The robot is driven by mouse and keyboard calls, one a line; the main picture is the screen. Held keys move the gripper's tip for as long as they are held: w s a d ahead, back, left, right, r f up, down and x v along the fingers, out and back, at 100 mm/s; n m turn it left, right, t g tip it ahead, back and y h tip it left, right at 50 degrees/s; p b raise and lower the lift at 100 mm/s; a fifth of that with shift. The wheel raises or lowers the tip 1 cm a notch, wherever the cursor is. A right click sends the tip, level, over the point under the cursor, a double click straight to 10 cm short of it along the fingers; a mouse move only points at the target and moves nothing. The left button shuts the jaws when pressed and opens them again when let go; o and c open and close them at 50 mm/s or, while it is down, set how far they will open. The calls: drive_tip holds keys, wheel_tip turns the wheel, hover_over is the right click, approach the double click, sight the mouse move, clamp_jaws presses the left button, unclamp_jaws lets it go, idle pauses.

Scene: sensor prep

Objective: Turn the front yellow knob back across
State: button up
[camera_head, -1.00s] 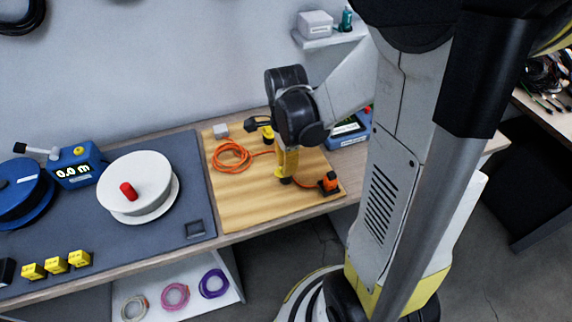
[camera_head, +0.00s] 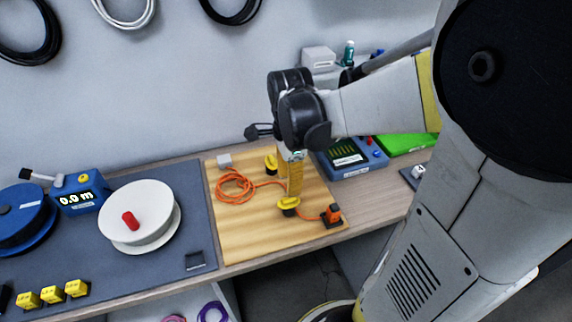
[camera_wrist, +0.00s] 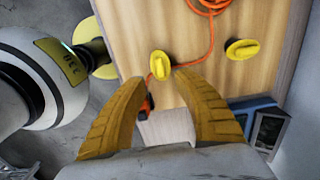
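The front yellow knob (camera_head: 289,204) is on the wooden board (camera_head: 236,247), near the orange block (camera_head: 332,213). Its raised grip runs roughly left to right in the head view. The back yellow knob (camera_head: 271,164) is farther back, its grip set at a different angle. My gripper (camera_head: 294,194) points down over the front knob. In the wrist view my gripper (camera_wrist: 157,78) is open and empty, its yellow fingers wide apart. The front knob (camera_wrist: 160,65) shows just beyond and between the fingertips, apart from them. The back knob (camera_wrist: 242,49) is to the right.
An orange cord (camera_head: 236,186) lies coiled on the board. A blue meter box (camera_head: 352,158) stands right of the board. A grey mat (camera_head: 196,262) on the left holds a white reel (camera_head: 152,209), a blue counter (camera_head: 79,196) and yellow blocks (camera_head: 52,294).

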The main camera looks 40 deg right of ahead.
sight(289, 198)
wheel_tip(289, 198, up, 5)
drive_tip(key=shift+r, duration=0.15)
idle(0.4)
